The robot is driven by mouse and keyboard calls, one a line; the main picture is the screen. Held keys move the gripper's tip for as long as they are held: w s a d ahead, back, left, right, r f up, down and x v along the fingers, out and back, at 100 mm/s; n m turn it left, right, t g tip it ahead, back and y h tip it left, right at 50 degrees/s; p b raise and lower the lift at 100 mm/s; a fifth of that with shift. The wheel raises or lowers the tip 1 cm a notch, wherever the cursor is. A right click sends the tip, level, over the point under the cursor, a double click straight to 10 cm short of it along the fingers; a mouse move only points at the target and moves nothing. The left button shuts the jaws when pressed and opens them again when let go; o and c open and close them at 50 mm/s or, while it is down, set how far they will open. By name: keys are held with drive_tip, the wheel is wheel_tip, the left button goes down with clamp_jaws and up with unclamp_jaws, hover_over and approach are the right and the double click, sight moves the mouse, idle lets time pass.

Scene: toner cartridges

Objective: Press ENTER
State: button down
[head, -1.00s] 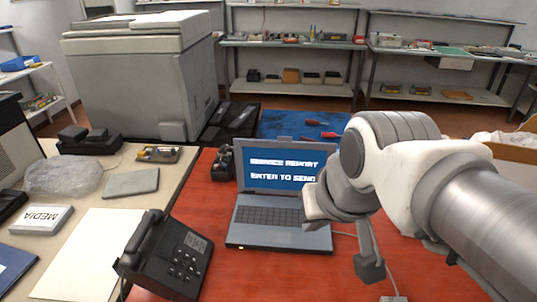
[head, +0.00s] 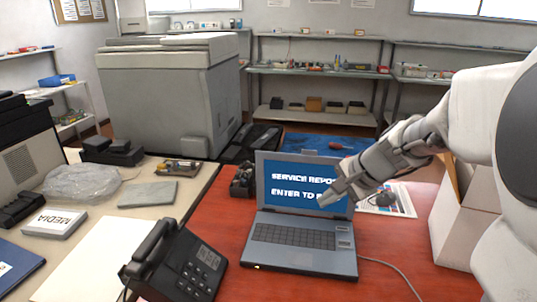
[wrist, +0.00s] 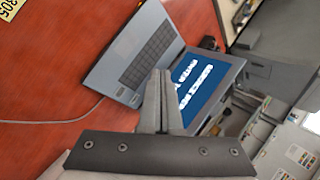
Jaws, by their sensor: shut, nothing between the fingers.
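A grey laptop (head: 262,258) stands open on the red table. The dark keyboard (head: 293,236) is in plain view, but single keys are too small to read. My gripper (head: 323,205) is shut and empty, in front of the lower right of the screen and above the keyboard's right side. In the wrist view the shut fingers (wrist: 160,75) point towards the laptop (wrist: 128,48), apparently above it; I see no contact.
A black desk phone (head: 180,262) stands left of the laptop. A white box (head: 468,235) stands at the right, near my arm. A cable (head: 395,270) runs from the laptop's right side. Red table (head: 240,285) is bare in front of the laptop.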

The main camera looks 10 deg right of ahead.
drive_tip(key=w+d+f+m+t+b, duration=0.1)
drive_tip(key=w+d+f+m+b, duration=0.2)
drive_tip(key=w+d+f+m, duration=0.35)
drive_tip(key=m+t+b, duration=0.1)
drive_tip(key=m+b, duration=0.1)
drive_tip(key=m, duration=0.1)
hover_over(348, 246)
wheel_tip(348, 246, down, 8)
drive_tip(key=shift+f, duration=0.15)
drive_tip(key=shift+f, duration=0.15)
wheel_tip(348, 246, down, 8)
drive_tip(key=b, duration=0.6)
drive_tip(key=shift+f+b, duration=0.25)
drive_tip(key=shift+b, duration=0.15)
drive_tip(key=shift+f, duration=0.15)
idle(0.7)
drive_tip(key=shift+f+b, duration=0.25)
drive_tip(key=shift+b, duration=0.2)
